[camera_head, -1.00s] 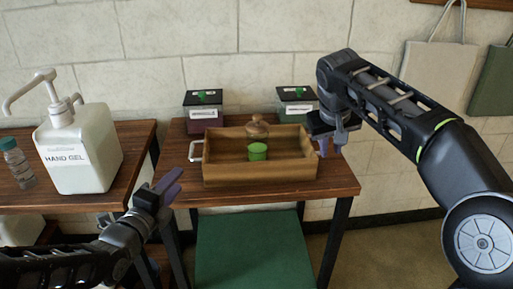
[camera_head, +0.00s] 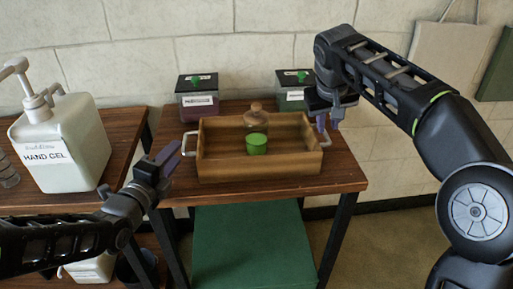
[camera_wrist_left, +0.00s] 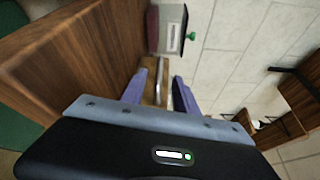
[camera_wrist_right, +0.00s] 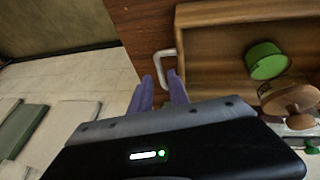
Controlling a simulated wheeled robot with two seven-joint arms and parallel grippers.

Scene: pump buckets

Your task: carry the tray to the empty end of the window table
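The wooden tray (camera_head: 256,168) sits on the window table (camera_head: 343,178), with a white handle at each end. Inside it are a green-lidded container (camera_head: 257,144) and a glass jar with a wooden knob (camera_head: 255,116). My left gripper (camera_head: 172,162) is open just left of the tray; in the left wrist view the left handle (camera_wrist_left: 176,92) shows between its fingers. My right gripper (camera_head: 328,124) is by the tray's right end; in the right wrist view the right handle (camera_wrist_right: 163,68) lies just ahead of its parted fingers (camera_wrist_right: 160,95). Neither gripper appears to hold anything.
Two dark-lidded boxes with green knobs, one left (camera_head: 198,96) and one right (camera_head: 293,92), stand behind the tray. A hand gel pump bottle (camera_head: 62,145) stands on the separate table at the left. A green block (camera_head: 248,245) is beneath the table.

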